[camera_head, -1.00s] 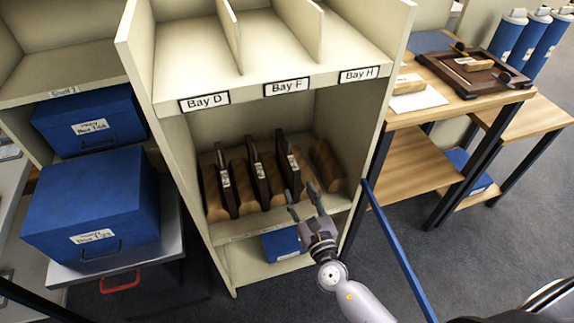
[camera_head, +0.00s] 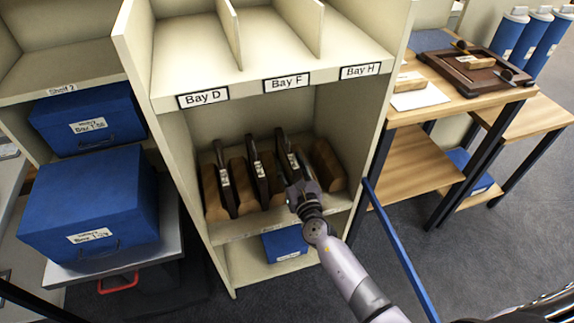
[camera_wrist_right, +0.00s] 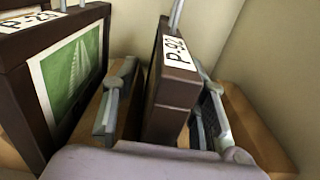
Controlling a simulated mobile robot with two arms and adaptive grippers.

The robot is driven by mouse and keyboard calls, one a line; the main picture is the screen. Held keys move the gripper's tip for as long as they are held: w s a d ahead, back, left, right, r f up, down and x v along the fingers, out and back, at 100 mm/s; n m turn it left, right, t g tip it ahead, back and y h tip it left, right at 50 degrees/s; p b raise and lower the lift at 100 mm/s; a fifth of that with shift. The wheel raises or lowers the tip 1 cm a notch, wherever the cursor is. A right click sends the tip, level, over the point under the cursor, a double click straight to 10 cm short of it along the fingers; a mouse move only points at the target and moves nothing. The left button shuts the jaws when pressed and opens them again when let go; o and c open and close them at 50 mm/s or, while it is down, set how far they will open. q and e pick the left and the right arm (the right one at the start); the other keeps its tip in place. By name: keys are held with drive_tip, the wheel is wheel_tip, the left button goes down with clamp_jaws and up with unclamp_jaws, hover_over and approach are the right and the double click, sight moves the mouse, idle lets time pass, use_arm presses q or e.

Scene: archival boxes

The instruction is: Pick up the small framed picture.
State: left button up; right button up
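Three dark framed pictures stand upright in wooden racks on the shelf under the Bay labels. The rightmost frame (camera_head: 284,150), labelled P-92, also shows in the right wrist view (camera_wrist_right: 176,95). My right gripper (camera_head: 299,190) is at its front edge. In the right wrist view the gripper (camera_wrist_right: 165,85) is open, with one finger on each side of the P-92 frame; gaps show, so it does not look clamped. The middle frame (camera_head: 257,170), with a green picture, stands left of the fingers in the wrist view (camera_wrist_right: 65,75). My left gripper is not seen.
The left frame (camera_head: 225,180) stands farther along the rack. An empty wooden block (camera_head: 328,168) sits right of P-92, by the shelf's side wall. A blue box (camera_head: 284,243) is on the shelf below. A wooden table (camera_head: 460,105) stands to the right.

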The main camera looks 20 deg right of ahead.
clamp_jaws()
idle(0.4)
drive_tip(key=shift+r, duration=0.1)
